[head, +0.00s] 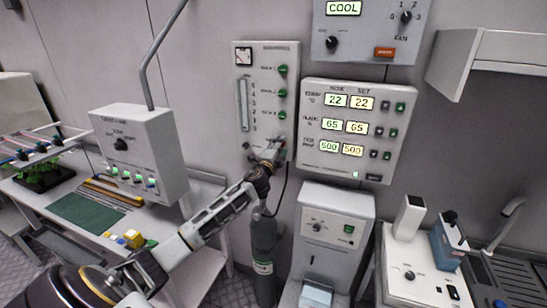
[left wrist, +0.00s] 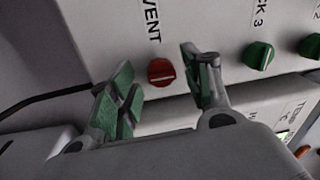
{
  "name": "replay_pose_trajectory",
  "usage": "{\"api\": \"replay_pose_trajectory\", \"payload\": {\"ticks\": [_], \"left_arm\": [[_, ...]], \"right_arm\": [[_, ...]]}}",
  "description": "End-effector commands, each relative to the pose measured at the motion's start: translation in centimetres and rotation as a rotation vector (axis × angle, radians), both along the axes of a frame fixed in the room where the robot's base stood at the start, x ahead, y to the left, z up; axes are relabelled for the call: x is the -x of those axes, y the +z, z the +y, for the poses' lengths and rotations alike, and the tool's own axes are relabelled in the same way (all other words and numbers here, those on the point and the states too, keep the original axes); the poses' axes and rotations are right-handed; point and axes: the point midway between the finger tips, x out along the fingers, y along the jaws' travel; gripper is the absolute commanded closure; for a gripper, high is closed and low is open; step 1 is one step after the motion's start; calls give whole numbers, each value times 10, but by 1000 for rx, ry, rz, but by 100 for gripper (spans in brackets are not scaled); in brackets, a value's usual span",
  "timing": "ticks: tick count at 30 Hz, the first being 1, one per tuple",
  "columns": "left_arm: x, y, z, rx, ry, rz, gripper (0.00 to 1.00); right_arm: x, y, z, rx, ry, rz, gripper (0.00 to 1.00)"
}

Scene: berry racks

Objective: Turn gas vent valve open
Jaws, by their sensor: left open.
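The gas vent valve is a round red knob (left wrist: 161,70) beside the label VENT (left wrist: 152,20) in the left wrist view. A short pale mark shows on its face and runs roughly across the picture. My left gripper (left wrist: 153,76) is open, with one green-padded finger on either side of the knob; I cannot tell whether either touches it. In the head view my left gripper (head: 272,157) is at the lower right of the pale gas panel (head: 258,60), and it hides the red knob there. My right gripper is not in view.
Green rack knobs (head: 281,92) sit above the gripper on the same panel; the RACK 3 knob (left wrist: 258,55) is to its right in the wrist view. A display box (head: 364,103) is close on the right. A dark gas cylinder (head: 263,245) stands below my arm.

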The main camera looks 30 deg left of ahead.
Motion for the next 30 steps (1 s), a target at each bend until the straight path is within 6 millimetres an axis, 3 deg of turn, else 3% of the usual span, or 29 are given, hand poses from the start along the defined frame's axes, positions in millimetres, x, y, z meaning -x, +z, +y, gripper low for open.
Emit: {"api": "replay_pose_trajectory", "payload": {"ticks": [30], "left_arm": [[66,-9,-16,-1,0,2,51]], "right_arm": [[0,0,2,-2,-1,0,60]]}}
